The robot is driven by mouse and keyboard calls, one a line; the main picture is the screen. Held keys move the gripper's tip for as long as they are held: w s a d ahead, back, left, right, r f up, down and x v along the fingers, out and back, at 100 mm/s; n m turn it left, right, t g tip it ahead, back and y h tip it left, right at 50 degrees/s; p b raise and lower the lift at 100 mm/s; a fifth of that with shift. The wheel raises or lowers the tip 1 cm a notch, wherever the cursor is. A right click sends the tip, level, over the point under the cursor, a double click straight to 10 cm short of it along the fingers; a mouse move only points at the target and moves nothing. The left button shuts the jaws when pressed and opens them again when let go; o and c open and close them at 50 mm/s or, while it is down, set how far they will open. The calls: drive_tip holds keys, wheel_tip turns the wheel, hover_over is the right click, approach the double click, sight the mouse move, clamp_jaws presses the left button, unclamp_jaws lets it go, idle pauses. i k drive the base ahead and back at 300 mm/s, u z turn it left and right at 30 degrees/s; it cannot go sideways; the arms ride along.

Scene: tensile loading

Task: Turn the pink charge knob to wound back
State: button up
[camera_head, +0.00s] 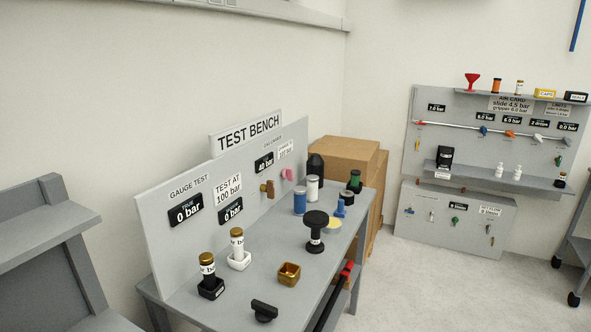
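The pink charge knob (286,174) sits on the upright back panel of the test bench (250,263), towards its far right end. It is small in this view, and I cannot tell its turn position. A brown knob or lever (267,188) is on the panel just left of it. Above them is a black display reading "40 bar" (264,163), with a white "GAS CHARGE" label (285,149) to its right, its lower line hard to read. My gripper is not in view.
On the bench stand gauges in a black holder (211,288) and a white holder (239,259), a brass cup (289,274), a black-topped post (316,230), blue, white and green cylinders, and a black handle (264,311). Cardboard boxes (345,153) stand behind.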

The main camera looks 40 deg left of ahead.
sight(287, 172)
drive_tip(key=z, duration=0.05)
drive_tip(key=i, duration=2.5)
drive_tip(key=u, duration=2.8)
